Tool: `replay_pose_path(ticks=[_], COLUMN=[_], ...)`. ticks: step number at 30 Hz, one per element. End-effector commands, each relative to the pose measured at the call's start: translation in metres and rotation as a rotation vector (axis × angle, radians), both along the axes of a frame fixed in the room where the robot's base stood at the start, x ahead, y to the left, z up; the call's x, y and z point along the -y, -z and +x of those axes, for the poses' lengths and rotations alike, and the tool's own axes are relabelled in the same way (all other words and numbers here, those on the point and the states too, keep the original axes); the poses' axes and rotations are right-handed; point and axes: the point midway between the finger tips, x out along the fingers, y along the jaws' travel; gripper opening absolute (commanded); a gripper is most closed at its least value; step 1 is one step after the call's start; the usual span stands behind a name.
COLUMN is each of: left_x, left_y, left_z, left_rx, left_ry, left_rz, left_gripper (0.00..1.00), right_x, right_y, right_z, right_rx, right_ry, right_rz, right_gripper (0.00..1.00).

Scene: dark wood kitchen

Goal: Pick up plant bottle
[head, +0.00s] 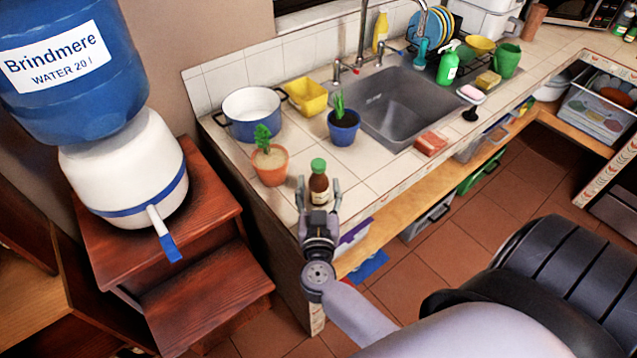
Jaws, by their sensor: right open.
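A small brown bottle (319,187) with a green cap and a pale label stands upright near the front left corner of the tiled counter. My right gripper (319,190) is at the counter's front edge, its two fingers spread on either side of the bottle. The jaws are open; whether a finger touches the bottle I cannot tell. The bottle's lower part is partly hidden by the gripper. My left gripper is not in view.
A terracotta plant pot (270,170) stands close left of the bottle. A blue plant pot (344,130), a blue-and-white pot (252,110) and a yellow container (307,97) stand behind. The sink (390,105) is to the right. A water dispenser (120,175) stands left on wooden steps.

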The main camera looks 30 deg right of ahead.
Motion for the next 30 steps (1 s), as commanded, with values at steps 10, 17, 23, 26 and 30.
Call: replay_pose_path(ticks=[10, 17, 23, 26, 30], left_x=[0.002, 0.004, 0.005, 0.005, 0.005], left_y=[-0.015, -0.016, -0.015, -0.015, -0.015], left_z=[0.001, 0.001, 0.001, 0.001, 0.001], left_rx=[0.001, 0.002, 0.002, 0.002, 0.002], left_ry=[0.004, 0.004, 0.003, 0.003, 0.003], left_rz=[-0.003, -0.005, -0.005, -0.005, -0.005], left_gripper=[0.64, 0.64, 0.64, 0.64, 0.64], right_x=[0.021, 0.030, 0.030, 0.030, 0.030], right_y=[-0.011, -0.008, -0.007, -0.008, -0.008], right_z=[0.033, 0.046, 0.046, 0.045, 0.045], right_rx=[0.001, -0.001, -0.001, -0.001, -0.001], right_ry=[-0.001, -0.001, -0.001, -0.001, -0.001], right_rz=[-0.003, 0.001, 0.001, 0.001, 0.001], right_gripper=[0.55, 0.55, 0.53, 0.46, 0.37])
